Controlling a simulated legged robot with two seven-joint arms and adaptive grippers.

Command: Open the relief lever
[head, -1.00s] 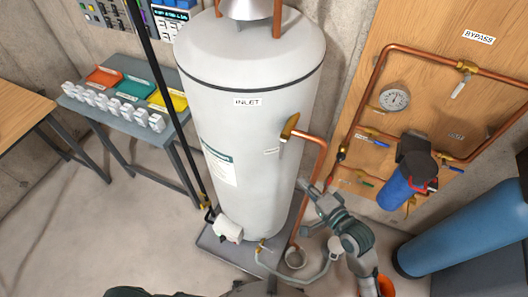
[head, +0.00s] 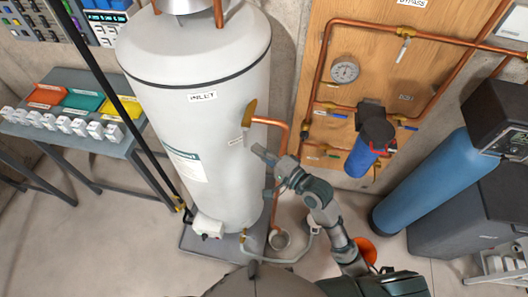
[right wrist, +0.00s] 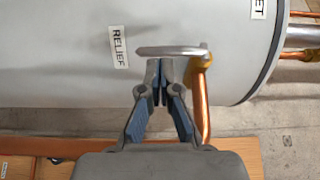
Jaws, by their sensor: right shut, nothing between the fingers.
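The relief lever is a flat grey metal handle (right wrist: 170,51) in the right wrist view. It extends from a brass valve (right wrist: 201,66) on the side of the white tank (head: 200,95). In the head view the brass valve (head: 249,113) sits above the RELIEF label (head: 235,141). My right gripper (head: 262,153) is just below the valve, beside the tank. In the right wrist view its fingertips (right wrist: 160,65) are together and empty, right at the lever's near edge. I cannot tell whether they touch it. My left gripper is not in view.
A copper pipe (head: 287,150) runs from the valve down to a small drain cup (head: 279,239) close to my right arm. A wooden panel (head: 345,110) with pipes, a gauge (head: 344,70) and a blue filter (head: 360,157) stands to the right. An orange bucket (head: 364,251) is on the floor.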

